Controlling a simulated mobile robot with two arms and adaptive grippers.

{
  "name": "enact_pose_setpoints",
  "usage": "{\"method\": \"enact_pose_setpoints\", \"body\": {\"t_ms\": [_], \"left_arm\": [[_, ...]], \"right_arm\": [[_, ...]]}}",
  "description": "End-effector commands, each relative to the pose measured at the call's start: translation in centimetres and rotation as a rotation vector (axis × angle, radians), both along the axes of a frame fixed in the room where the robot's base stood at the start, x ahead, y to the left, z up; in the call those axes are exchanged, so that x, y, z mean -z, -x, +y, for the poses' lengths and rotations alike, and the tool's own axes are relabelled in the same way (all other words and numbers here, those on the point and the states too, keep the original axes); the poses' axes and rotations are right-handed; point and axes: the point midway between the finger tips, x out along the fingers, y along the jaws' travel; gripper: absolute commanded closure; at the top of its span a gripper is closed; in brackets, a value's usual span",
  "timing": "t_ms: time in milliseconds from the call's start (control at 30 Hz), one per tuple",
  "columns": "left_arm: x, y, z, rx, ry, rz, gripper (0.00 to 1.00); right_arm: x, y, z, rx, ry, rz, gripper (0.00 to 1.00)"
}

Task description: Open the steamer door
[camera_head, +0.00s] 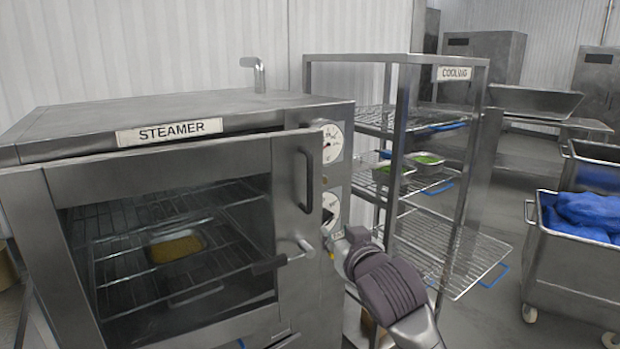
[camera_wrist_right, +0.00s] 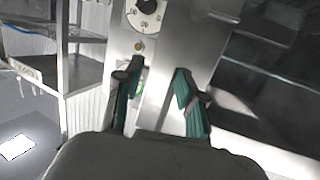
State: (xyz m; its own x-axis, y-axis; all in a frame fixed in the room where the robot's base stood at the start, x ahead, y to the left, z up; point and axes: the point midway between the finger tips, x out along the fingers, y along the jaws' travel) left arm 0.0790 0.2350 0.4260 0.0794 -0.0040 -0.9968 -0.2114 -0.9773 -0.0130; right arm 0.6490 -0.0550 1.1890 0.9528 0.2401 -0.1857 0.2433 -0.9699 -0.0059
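The steamer (camera_head: 80,115) stands at the left of the head view, with its glass-fronted door (camera_head: 160,178) facing me. The door looks nearly closed, perhaps slightly off its frame; I cannot tell for sure. A vertical handle (camera_head: 309,180) is on the door's right side, with a latch lever (camera_head: 270,265) with a dark grip below it. My right gripper (camera_head: 335,246) is beside the door's right edge, near the latch. In the right wrist view its green fingers (camera_wrist_right: 158,105) are apart, with the door edge between or behind them. Contact is unclear. My left gripper is not in view.
A food pan (camera_head: 175,247) sits on a wire rack inside the steamer. The cooling rack (camera_head: 400,120) stands close right, holding pans of green food (camera_head: 427,159). A metal cart (camera_head: 570,275) with blue contents is at far right. Floor shows between the rack and cart.

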Motion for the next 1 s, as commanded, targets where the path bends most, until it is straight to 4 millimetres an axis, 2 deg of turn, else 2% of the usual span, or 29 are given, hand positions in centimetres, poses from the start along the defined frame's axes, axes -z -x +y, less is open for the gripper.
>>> {"method": "enact_pose_setpoints", "body": {"t_ms": [33,100,233,333,467,800,1000], "left_arm": [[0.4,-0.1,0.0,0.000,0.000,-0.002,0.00],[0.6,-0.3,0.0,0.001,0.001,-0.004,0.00],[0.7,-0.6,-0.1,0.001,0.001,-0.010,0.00],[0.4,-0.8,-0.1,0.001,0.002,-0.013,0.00],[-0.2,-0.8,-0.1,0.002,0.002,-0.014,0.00],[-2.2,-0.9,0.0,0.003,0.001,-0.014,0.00],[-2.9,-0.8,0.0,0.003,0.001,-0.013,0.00]], "right_arm": [[-3.5,1.5,0.6,-0.014,-0.012,-0.062,0.61],[-6.9,3.4,1.1,-0.028,-0.026,-0.117,0.61],[-10.1,5.5,1.6,-0.043,-0.039,-0.171,0.61],[-10.8,5.5,1.8,-0.045,-0.043,-0.180,0.61],[-10.9,3.7,2.3,-0.045,-0.042,-0.178,0.61],[-11.0,-3.2,4.4,-0.043,-0.041,-0.179,0.61],[-10.9,-6.0,5.2,-0.044,-0.042,-0.178,0.61]]}}
